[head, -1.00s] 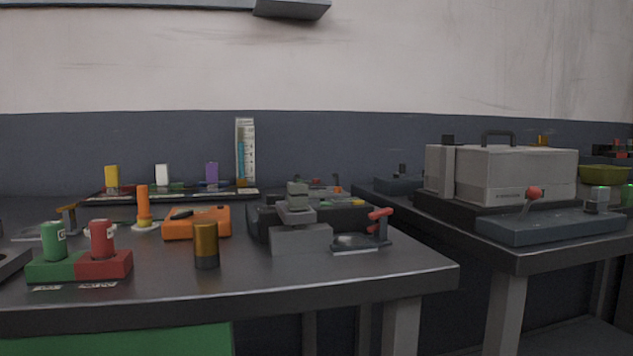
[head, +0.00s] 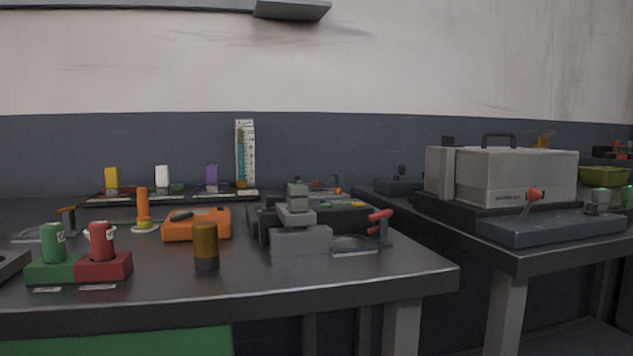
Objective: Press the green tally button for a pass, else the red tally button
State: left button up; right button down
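The green tally button (head: 53,243) is a green cylinder standing on a green base block at the front left of the near table in the head view. The red tally button (head: 102,241) stands right beside it on a red base block. Both stand upright, and a small white label lies in front of each. Neither of my grippers is in view, and nothing touches the buttons.
The near table (head: 330,282) also holds an amber and black cylinder (head: 206,246), an orange box (head: 197,225), a grey stepped block (head: 299,240) and a red-handled lever (head: 380,220). A second table at right carries a grey case (head: 515,176). The near table's front edge is clear.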

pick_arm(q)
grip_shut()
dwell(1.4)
